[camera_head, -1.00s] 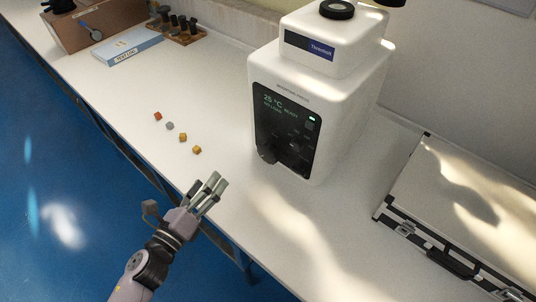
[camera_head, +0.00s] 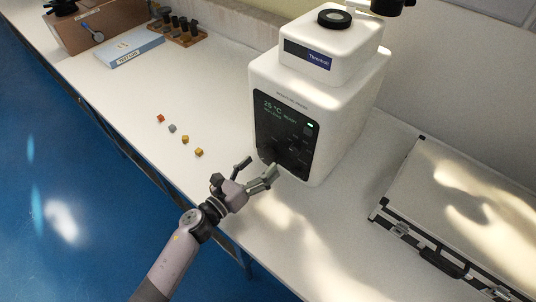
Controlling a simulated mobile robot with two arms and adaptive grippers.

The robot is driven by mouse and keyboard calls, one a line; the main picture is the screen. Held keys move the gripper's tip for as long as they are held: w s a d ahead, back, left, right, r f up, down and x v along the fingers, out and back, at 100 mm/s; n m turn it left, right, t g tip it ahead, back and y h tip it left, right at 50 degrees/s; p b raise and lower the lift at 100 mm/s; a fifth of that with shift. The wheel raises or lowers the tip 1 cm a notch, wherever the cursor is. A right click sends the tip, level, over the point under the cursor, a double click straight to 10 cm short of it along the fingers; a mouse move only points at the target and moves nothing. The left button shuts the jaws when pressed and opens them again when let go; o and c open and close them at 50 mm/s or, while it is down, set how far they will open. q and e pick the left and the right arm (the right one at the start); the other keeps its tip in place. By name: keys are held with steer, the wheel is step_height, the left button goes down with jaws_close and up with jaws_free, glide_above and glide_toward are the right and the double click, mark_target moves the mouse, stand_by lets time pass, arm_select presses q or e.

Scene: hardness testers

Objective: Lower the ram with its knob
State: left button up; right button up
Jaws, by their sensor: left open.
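A white machine (camera_head: 338,116) stands on the bench, with a dark front panel (camera_head: 285,132) showing "25 °C" and a small green light. A round black knob (camera_head: 334,19) sits on its top. A dark part (camera_head: 389,5) above it at the top edge is cut off by the frame. A ram cannot be made out clearly. My left gripper (camera_head: 259,172) is open and empty, in front of the panel's lower left, with its fingers pointing toward the machine. It is well below and apart from the top knob. My right gripper is not in view.
Several small cubes (camera_head: 185,139) lie on the white bench (camera_head: 140,90) left of the machine. A blue box (camera_head: 130,48), a wooden rack (camera_head: 183,33) and a brown case stand at the back left. A silver case (camera_head: 465,215) lies at the right.

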mark_target(266, 160)
arm_select(q)
steer(key=shift+x, duration=2.05)
steer(key=shift+c, duration=0.2)
steer(key=c, duration=1.1)
